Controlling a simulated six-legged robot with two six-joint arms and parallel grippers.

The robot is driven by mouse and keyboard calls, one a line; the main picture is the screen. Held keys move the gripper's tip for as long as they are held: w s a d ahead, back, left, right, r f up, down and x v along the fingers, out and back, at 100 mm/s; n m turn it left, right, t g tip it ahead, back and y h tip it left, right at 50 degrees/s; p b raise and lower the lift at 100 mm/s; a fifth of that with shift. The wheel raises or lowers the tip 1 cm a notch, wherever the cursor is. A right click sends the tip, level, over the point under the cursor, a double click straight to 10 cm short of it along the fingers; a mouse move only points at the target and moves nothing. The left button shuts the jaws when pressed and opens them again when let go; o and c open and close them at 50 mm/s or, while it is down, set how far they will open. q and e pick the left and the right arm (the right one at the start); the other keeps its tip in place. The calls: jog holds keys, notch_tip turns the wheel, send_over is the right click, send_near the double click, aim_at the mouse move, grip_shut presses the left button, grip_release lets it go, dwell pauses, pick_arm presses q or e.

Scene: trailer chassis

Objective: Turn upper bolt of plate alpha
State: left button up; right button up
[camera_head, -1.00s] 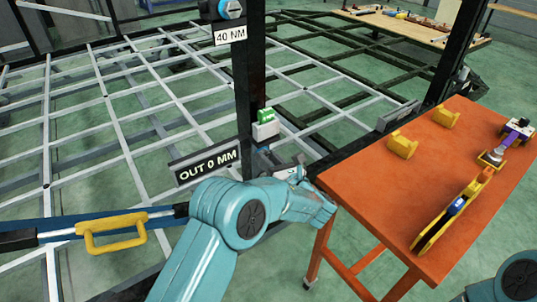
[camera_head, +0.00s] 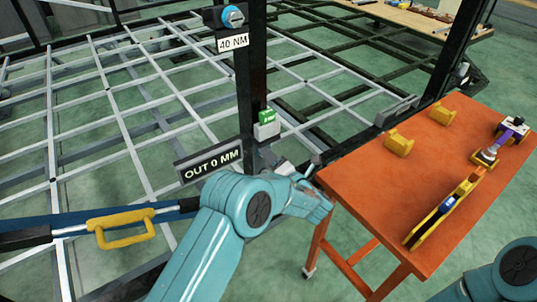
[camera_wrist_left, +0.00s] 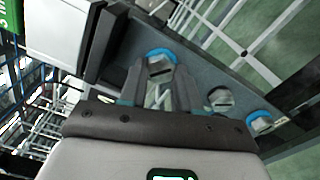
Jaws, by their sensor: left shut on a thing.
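In the left wrist view my left gripper (camera_wrist_left: 160,86) is shut on a grey bolt with a blue collar (camera_wrist_left: 162,56), on a dark blue-grey plate (camera_wrist_left: 190,78). A plain grey bolt or hole (camera_wrist_left: 220,98) and a second blue-collared bolt (camera_wrist_left: 260,121) lie along the same plate to the right. In the head view my teal left arm reaches to the foot of the black post (camera_head: 250,85), by the sign reading "OUT 0 MM" (camera_head: 209,163). The wrist hides most of the plate and the fingers there. My right gripper is out of view.
An orange table (camera_head: 365,185) stands right of the post, with yellow blocks (camera_head: 398,143), a purple-handled tool (camera_head: 490,152) and a long yellow tool (camera_head: 445,212). A green-topped box (camera_head: 267,124) and a "40 NM" sign (camera_head: 233,41) with a blue knob (camera_head: 232,17) are on the post.

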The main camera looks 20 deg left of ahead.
pick_arm(q)
jog(key=m, duration=0.1)
jog(key=m+p, duration=0.1)
jog(key=m, duration=0.1)
jog(key=shift+d+f+m, duration=0.1)
jog(key=shift+d+m, duration=0.1)
jog(key=shift+m, duration=0.4)
jog(key=o, duration=1.1)
jog(key=shift+d, duration=0.1)
jog(key=shift+c, duration=0.2)
jog(key=shift+a, duration=0.2)
